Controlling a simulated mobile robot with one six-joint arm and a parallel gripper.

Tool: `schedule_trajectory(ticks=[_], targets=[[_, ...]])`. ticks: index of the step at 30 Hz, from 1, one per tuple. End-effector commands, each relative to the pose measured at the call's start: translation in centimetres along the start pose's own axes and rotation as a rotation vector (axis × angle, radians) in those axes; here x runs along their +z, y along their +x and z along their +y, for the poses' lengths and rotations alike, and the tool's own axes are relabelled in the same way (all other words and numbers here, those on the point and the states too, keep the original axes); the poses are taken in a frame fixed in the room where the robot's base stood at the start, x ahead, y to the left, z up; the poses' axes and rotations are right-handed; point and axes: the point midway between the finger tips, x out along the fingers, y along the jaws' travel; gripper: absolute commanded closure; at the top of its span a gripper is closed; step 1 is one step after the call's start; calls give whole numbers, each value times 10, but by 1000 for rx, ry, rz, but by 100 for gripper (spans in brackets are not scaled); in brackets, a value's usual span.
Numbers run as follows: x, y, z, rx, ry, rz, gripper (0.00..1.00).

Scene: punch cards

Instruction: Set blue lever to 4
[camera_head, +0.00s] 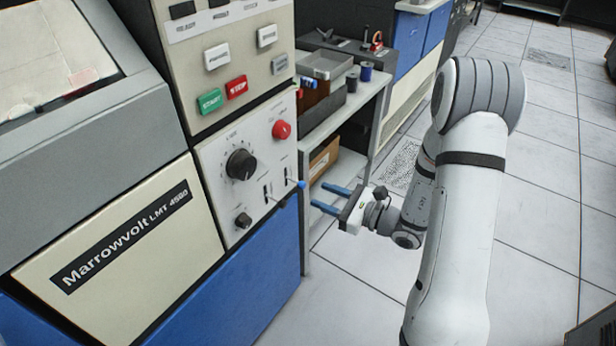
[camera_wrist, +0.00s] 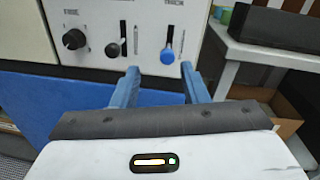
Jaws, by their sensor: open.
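The blue lever (camera_head: 300,184) has a round blue knob and sticks out near the lower right of the cream control panel. In the wrist view the blue lever (camera_wrist: 167,56) shows beside a vertical slot with small marks, between my two fingertips in the picture. The number at its setting is too small to read. My gripper (camera_head: 324,198) has blue fingers and is open and empty. It is in front of the panel, to the right of the blue lever and apart from it. In the wrist view my gripper (camera_wrist: 160,72) points toward the panel.
A dark-tipped lever (camera_wrist: 113,50) and a small black knob (camera_wrist: 75,40) are left of the blue lever. A large black dial (camera_head: 240,164) and a red knob (camera_head: 282,130) sit above. A shelf table (camera_head: 375,92) stands right of the machine. Open floor lies around my arm.

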Motion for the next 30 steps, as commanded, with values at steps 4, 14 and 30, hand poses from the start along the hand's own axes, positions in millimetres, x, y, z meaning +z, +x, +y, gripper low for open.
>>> schedule_trajectory(ticks=[4,14,30], targets=[[-8,4,-5,-33,14,-2,60],[-8,48,-11,-44,13,0,60],[-8,69,-16,-53,13,2,61]])
